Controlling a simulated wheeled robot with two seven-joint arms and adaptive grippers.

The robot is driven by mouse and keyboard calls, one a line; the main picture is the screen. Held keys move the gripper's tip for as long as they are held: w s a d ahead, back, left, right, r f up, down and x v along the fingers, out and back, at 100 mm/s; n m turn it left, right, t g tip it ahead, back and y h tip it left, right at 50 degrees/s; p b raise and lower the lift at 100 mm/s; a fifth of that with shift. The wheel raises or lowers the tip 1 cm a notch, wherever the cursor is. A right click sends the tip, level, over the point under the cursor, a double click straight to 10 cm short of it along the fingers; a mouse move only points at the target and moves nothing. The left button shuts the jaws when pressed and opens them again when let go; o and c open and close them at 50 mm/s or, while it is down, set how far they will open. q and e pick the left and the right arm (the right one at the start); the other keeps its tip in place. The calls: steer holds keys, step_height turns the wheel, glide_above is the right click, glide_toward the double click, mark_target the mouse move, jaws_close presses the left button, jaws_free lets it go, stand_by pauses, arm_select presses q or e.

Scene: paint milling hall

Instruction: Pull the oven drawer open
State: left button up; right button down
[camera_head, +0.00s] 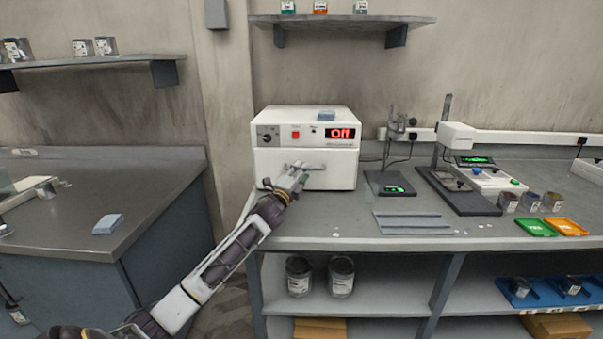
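The white oven (305,120) stands on the grey bench in the middle of the head view. Its display reads "Off". The oven drawer (275,172) is the lower front panel, and it looks flush with the body. Its bar handle (315,167) crosses the panel's middle. My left gripper (299,178) is at the handle's left and middle part and hides some of it. I cannot tell whether its fingers are closed around the handle or only beside it. My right gripper is not in view.
A small stand (391,183) and a larger instrument stand (458,190) are to the right. Flat metal strips (413,223) lie in front. A gap separates the left bench (150,185) from this one.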

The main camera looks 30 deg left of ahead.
arm_select(q)
steer(key=shift+w+r, duration=0.1)
steer(key=shift+w, duration=0.35)
jaws_close()
stand_by(0.3)
